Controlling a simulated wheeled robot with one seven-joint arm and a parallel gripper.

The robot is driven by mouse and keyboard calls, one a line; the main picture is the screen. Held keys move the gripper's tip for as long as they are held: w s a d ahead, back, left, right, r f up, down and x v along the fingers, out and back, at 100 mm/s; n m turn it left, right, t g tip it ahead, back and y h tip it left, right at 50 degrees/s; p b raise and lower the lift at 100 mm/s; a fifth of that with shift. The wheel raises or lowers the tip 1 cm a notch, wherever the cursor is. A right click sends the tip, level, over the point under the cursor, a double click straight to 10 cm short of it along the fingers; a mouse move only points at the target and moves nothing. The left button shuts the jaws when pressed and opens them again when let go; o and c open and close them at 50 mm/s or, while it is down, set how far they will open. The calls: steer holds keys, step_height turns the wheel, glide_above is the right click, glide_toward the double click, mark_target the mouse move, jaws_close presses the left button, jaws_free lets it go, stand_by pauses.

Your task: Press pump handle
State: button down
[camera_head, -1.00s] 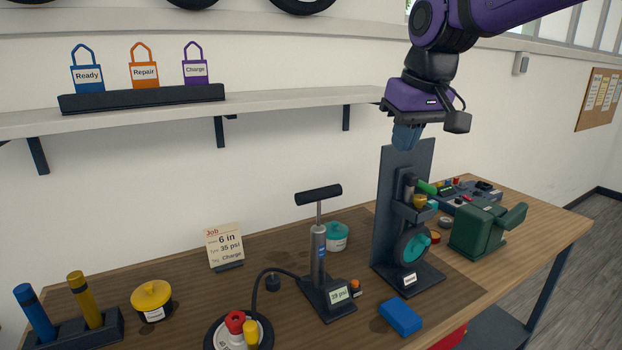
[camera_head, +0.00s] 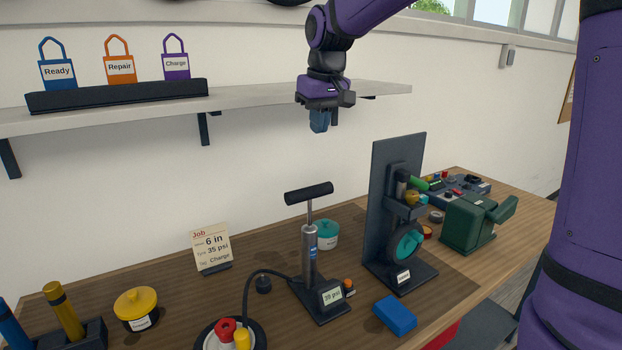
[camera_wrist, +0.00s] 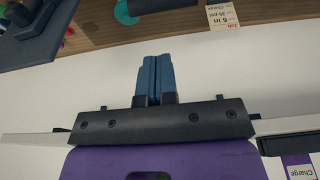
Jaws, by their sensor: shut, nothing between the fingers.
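The floor pump (camera_head: 310,255) stands upright on the workbench with its black T-shaped handle (camera_head: 309,193) raised on a silver rod. Its base carries a small display (camera_head: 332,295) reading what looks like 35 psi. A black hose runs from it to a round wheel (camera_head: 237,336) with red and yellow parts at the front. My gripper (camera_head: 319,124) hangs above the handle and slightly to its right, clear of it, pointing down. Its blue fingers (camera_wrist: 154,78) are together and empty in the wrist view.
A dark upright stand (camera_head: 397,215) and a green machine (camera_head: 475,222) are right of the pump. A job card (camera_head: 211,249), teal pot (camera_head: 326,232), yellow pot (camera_head: 136,305) and blue block (camera_head: 395,315) surround it. The wall shelf (camera_head: 255,98) is behind my gripper.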

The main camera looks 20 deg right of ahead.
mark_target(311, 187)
steer(key=w+f, duration=0.1)
steer(key=f, duration=0.8)
steer(key=w+f, duration=0.1)
steer(key=f, duration=0.3)
steer(key=shift+w+a+f, duration=0.2)
steer(key=shift+w+f, duration=0.1)
steer(key=shift+f, duration=0.05)
step_height(311, 187, down, 8)
steer(key=shift+f, duration=0.1)
steer(key=shift+s, duration=0.15)
